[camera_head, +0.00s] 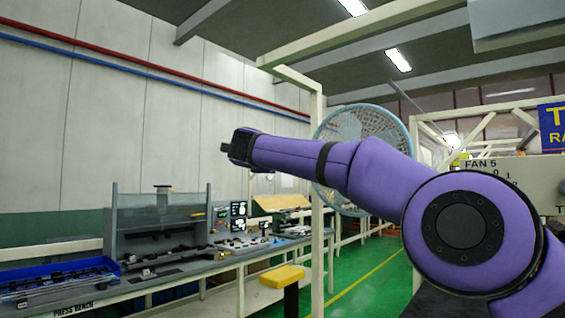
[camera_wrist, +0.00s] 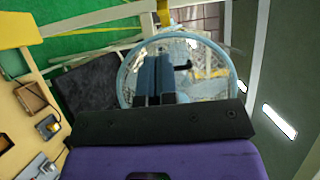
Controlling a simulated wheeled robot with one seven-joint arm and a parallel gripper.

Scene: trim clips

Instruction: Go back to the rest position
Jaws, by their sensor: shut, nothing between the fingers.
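My gripper (camera_head: 232,147) is at the end of my purple arm, stretched out to the left and raised in the air well above the bench in the head view. In the wrist view, the two blue-grey fingers of my gripper (camera_wrist: 155,78) lie side by side, shut, with nothing between them. No trim clip can be told apart at this size.
A long workbench (camera_head: 190,268) runs along the left, with a blue tray (camera_head: 60,276) and dark trim parts on it. A yellow-topped stool (camera_head: 282,276) stands before it. A large round fan (camera_head: 362,125) is behind my arm. The green floor (camera_head: 375,285) at centre right is clear.

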